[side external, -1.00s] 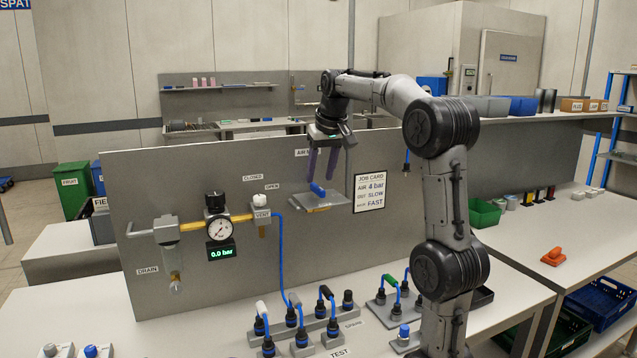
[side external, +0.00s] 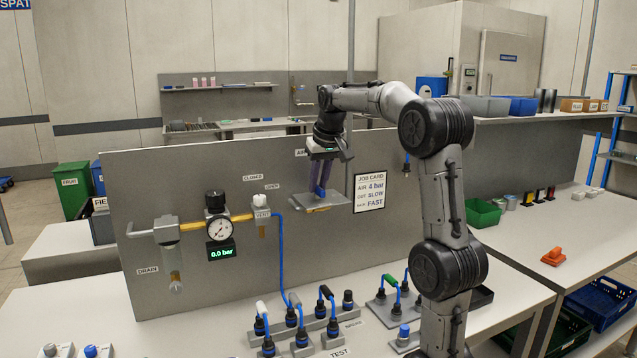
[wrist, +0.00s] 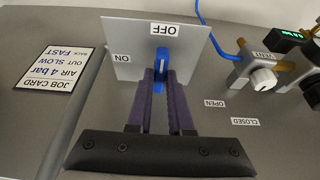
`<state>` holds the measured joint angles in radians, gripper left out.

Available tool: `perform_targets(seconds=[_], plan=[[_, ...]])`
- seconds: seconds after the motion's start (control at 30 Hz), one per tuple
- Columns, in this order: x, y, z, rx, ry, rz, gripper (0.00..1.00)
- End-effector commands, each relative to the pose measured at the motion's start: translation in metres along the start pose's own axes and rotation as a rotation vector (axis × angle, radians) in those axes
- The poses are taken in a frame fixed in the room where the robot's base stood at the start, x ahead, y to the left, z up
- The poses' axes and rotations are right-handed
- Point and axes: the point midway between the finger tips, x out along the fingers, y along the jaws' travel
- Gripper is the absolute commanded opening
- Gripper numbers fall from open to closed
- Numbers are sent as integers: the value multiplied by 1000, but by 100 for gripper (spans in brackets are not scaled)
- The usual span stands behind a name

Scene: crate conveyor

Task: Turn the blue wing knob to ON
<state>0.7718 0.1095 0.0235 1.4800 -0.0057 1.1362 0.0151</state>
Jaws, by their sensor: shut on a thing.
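The blue wing knob (wrist: 161,62) stands on a grey plate (wrist: 128,33), with its wing in line with the OFF label (wrist: 174,29). The ON label (wrist: 122,58) is to the left of the knob in the wrist view. My gripper (wrist: 161,76) is shut on the knob, with one purple finger on each side of it. In the side view my gripper (side external: 320,188) points down at the plate (side external: 322,207), and the fingers hide most of the knob.
The job card (side external: 369,192) is on the grey panel to the right of the plate. The gauge (side external: 220,229) and the white vent knob (side external: 260,201) are to the left. Plugs and blue cables (side external: 300,320) stand on the bench below.

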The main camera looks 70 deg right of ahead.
Motion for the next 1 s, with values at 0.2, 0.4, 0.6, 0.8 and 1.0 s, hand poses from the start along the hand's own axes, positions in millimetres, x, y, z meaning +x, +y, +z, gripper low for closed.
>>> perform_targets(seconds=[0.2,0.4,0.6,0.8,1.0], plan=[[0,0,0,-2,0,-1,0],[0,1,0,-38,1,-16,0],[0,2,0,-141,0,-59,0],[0,3,-1,-298,1,-124,0],[0,4,-2,-470,3,-196,0]])
